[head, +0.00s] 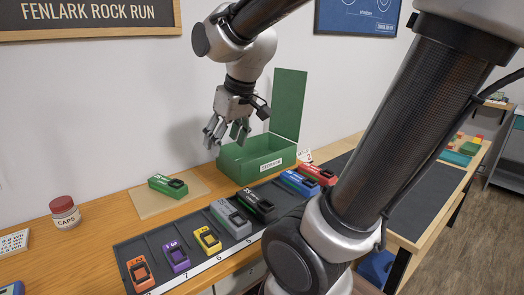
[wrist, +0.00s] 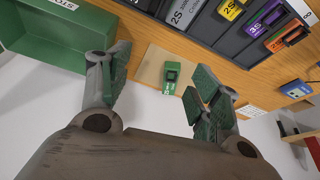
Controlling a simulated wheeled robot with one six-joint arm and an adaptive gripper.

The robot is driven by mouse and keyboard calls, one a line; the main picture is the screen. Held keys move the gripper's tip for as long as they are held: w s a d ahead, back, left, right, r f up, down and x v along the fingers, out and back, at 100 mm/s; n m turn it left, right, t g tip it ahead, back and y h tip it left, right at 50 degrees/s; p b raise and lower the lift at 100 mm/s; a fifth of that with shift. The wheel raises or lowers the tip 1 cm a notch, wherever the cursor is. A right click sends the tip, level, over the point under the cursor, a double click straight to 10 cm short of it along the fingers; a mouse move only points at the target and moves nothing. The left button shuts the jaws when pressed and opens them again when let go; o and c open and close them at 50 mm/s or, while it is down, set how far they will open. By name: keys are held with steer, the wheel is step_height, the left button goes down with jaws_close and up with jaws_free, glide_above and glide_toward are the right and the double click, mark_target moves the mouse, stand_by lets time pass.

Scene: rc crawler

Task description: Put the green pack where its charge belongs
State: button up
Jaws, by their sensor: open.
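The green pack (head: 168,187) lies on a tan mat (head: 143,204) on the wooden bench, left of the open green box. It also shows in the wrist view (wrist: 170,79), lying between the two fingers in the picture. My gripper (head: 226,131) is open and empty, pointing down, above and to the right of the pack. The open green box (head: 243,168) has a raised lid and a label reading like "storage". A dark rack (head: 150,243) holds orange, purple, yellow, grey, black, blue and red packs in lanes, with a numbered white strip along its front.
A jar labelled CAPS (head: 65,212) stands at the left. A blue device (wrist: 296,89) is on the bench in the wrist view. My arm hides part of the rack's right end.

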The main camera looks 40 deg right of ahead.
steer(key=s+d+m, duration=0.2)
steer(key=s+d, duration=0.1)
steer(key=s, duration=0.7)
steer(key=shift+s+d+f+h, duration=0.15)
steer(key=shift+s+d+h, duration=0.25)
